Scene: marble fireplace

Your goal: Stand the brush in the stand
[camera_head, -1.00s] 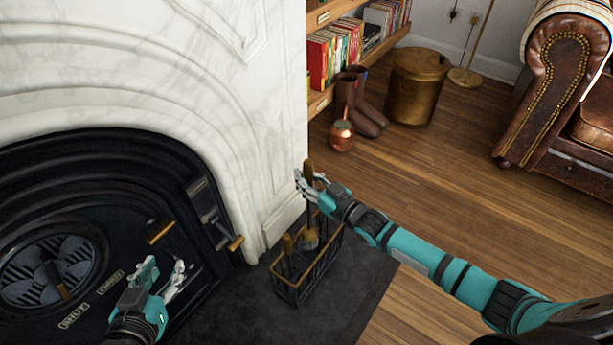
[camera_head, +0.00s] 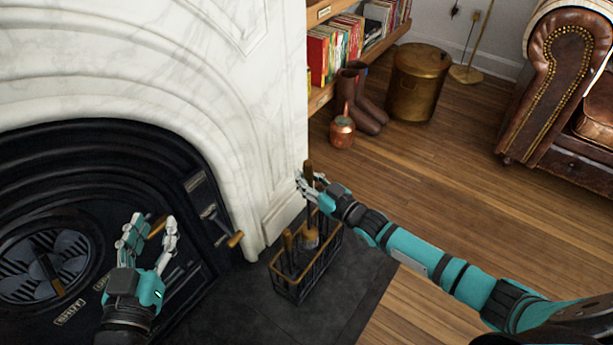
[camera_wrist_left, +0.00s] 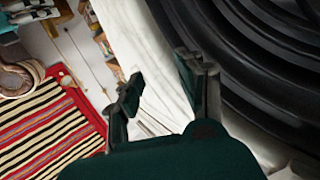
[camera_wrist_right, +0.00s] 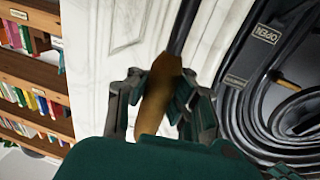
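The brush (camera_head: 311,238) is upright, wooden handle up, with its pale head inside or just at the open top of the stand. I cannot tell whether it rests on the stand's floor. The stand (camera_head: 287,288) is a black basket with a brass-coloured rim on the dark hearth. My right gripper (camera_head: 306,182) is shut around the brush's handle above the stand. The handle (camera_wrist_right: 157,102) shows between its fingers in the right wrist view. My left gripper (camera_head: 152,232) is open and empty in front of the fireplace, left of the stand.
The white marble surround (camera_head: 278,150) rises close behind the stand. A copper pot (camera_head: 342,132), boots (camera_head: 372,112) and a brass bin (camera_head: 417,82) stand farther back. Wooden floor at right is clear.

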